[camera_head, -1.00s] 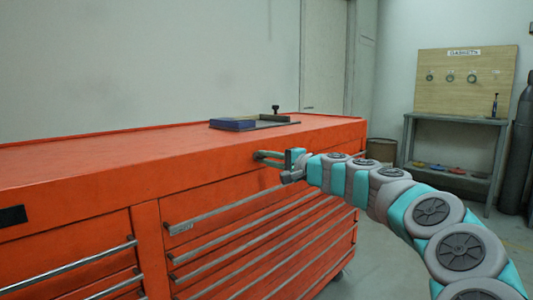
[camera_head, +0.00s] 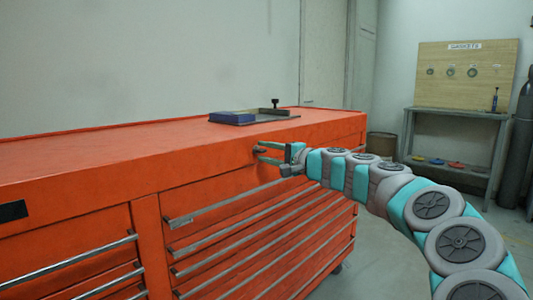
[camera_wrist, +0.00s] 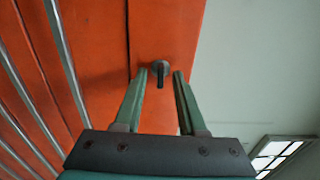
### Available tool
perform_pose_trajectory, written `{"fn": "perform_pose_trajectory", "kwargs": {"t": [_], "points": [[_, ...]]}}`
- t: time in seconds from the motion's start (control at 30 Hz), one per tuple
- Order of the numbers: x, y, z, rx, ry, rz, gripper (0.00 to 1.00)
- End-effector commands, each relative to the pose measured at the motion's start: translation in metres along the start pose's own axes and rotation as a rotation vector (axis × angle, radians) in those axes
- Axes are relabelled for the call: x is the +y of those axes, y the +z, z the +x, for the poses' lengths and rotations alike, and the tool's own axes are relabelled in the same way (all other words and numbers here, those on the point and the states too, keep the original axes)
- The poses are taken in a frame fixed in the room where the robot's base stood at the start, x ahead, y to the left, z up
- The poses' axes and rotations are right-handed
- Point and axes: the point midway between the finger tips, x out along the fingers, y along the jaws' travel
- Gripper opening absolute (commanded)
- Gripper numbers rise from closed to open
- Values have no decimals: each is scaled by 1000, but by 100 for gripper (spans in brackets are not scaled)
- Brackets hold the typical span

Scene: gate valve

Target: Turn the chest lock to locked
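The orange tool chest (camera_head: 100,165) fills the left of the head view. Its lock (camera_wrist: 160,72) shows in the wrist view as a small dark round piece with a tab, on the orange front near the top edge. My gripper (camera_head: 259,154) is at the upper front of the chest in the head view. In the wrist view my gripper (camera_wrist: 160,77) is open, with its two green fingertips on either side of the lock. Gaps show between the fingers and the tab. In the head view the lock is small and mostly hidden by the fingers.
A blue box and a flat tray with a dark knob (camera_head: 250,116) lie on the chest top. Long drawer handles (camera_head: 225,205) stick out below my gripper. A grey bench (camera_head: 460,115) and a gasket board (camera_head: 466,80) stand at the back right.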

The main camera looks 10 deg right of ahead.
Motion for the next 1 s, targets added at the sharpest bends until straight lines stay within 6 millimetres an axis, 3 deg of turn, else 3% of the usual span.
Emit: {"fn": "perform_pose_trajectory", "kwargs": {"t": [0.17,0.6,1.0], "points": [[0,0,-8,0,-1,1,40],[1,0,-70,-1,1,1,40],[0,0,-78,0,0,1,40]]}}
